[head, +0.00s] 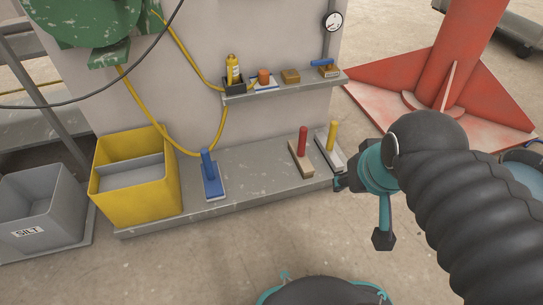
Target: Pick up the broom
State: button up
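No full-length broom shows in the head view. Three short brush-like tools with upright handles stand on the low grey ledge (246,170): one blue (209,177), one with a red handle on a tan base (302,150), one with a yellow handle on a pale base (331,145). I cannot tell which one is the broom. My gripper (341,183) is at the right end of the ledge, close to the near end of the yellow-handled tool's base. Whether they touch is unclear. My wrist hides most of the gripper, and its opening does not show clearly.
A yellow bin (110,203) stands left of the blue tool, with a grey bin (46,232) labelled SILT beyond it. A small upper shelf (283,89) holds a yellow bottle (233,70) and small blocks. A yellow hose (150,112) hangs down. A red finned stand (440,80) is at right.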

aim_at(296, 147)
jog(key=u, duration=0.05)
jog(key=k, duration=0.6)
jog(key=z, duration=0.75)
jog(key=i, duration=1.4)
jog(key=u, duration=0.7)
